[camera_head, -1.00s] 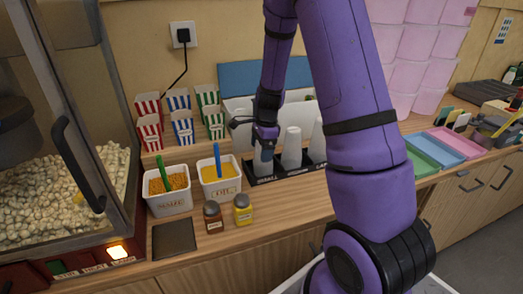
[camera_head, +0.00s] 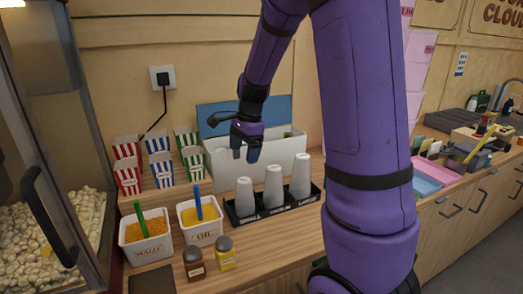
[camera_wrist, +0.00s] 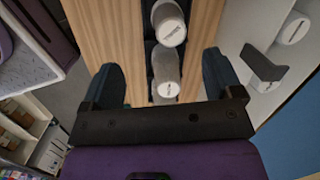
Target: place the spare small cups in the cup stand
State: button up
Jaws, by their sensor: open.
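The black cup stand (camera_head: 262,210) is on the wooden counter, with grey-white upside-down cup stacks in its three slots. The left, small stack (camera_head: 245,200) is shortest, then the middle stack (camera_head: 273,188), then the tall right stack (camera_head: 300,176). My gripper (camera_head: 245,152) is open and empty above the small stack, apart from it. In the wrist view, cup ends (camera_wrist: 166,90) show between and below my open fingers (camera_wrist: 164,82). A white cup (camera_wrist: 293,28) lies in the white box to the right. Most of the box's inside is hidden in the head view.
The white box (camera_head: 222,160) with a blue lid (camera_head: 215,112) stands behind the stand. Maize (camera_head: 146,252) and oil (camera_head: 204,235) tubs and two jars (camera_head: 226,262) are left of it. Striped popcorn boxes (camera_head: 162,170) stand behind the tubs. The counter in front of the stand is clear.

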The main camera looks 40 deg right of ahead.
jog(key=s+a+r+n+t, duration=0.2)
jog(key=s+a+r+n, duration=0.6)
jog(key=s+r+n, duration=0.3)
jog(key=s+a+r+n+t+h, duration=0.1)
jog(key=s+a+n, duration=0.1)
jog(key=s+n, duration=0.2)
jog(key=s+a+r+n+t, duration=0.1)
jog(key=s+n, duration=0.3)
jog(key=s, duration=0.5)
jog(key=shift+s+a+r+h, duration=0.15)
jog(key=shift+a+r+h, duration=0.25)
jog(key=shift+a, duration=0.25)
